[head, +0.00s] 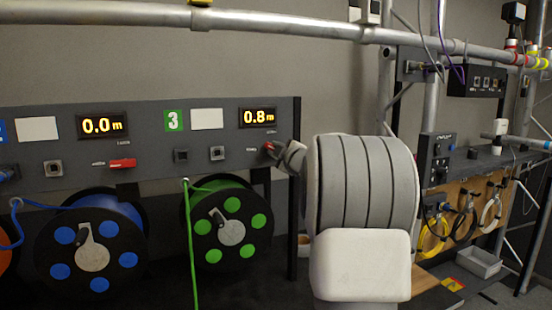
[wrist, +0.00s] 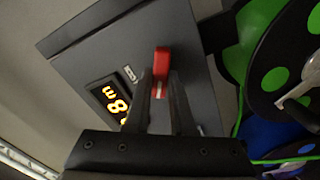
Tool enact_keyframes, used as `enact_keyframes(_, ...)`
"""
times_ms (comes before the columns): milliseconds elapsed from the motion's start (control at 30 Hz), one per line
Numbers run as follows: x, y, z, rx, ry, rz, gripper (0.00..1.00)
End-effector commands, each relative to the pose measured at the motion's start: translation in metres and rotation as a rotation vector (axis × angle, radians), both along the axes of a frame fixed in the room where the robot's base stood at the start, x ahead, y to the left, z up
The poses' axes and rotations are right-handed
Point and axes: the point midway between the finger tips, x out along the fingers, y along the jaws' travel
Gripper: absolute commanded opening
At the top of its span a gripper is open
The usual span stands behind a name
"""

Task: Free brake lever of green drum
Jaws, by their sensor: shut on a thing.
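The green drum (head: 259,221) hangs below the grey panel, with green cable (head: 191,250) running down from it. Its panel section carries a green 3 label and a display (head: 258,117) reading 0.8 m. The red brake lever (head: 269,147) is at the panel's right end, partly hidden by my gripper (head: 284,152) in the head view. In the wrist view the red lever (wrist: 161,62) shows between the fingertips of my gripper (wrist: 160,88), which is shut on it. The green drum (wrist: 272,78) is at the right there.
A blue drum (head: 127,210) hangs left of the green one, with its own red lever (head: 123,163) and a 0.0 m display (head: 102,125). Square buttons (head: 217,153) sit on the panel left of my gripper. A truss pipe (head: 280,24) crosses above.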

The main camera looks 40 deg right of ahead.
Motion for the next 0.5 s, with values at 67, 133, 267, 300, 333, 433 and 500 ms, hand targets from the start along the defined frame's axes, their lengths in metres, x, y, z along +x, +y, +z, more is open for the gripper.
enact_keyframes(67,0.0007,0.0017,-0.0031,-0.07,0.013,0.003,0.0)
enact_keyframes(133,0.0009,0.002,-0.0037,-0.133,0.029,0.002,0.0)
enact_keyframes(267,0.0008,0.0021,-0.0043,-0.241,0.055,0.002,0.0)
enact_keyframes(300,0.0009,0.0025,-0.0045,-0.27,0.062,0.002,0.0)
enact_keyframes(333,0.0009,0.0024,-0.0045,-0.292,0.067,0.002,0.0)
enact_keyframes(433,0.0006,0.0021,-0.0045,-0.357,0.083,0.001,0.0)
enact_keyframes(500,0.0009,0.0025,-0.0043,-0.396,0.092,0.002,0.0)
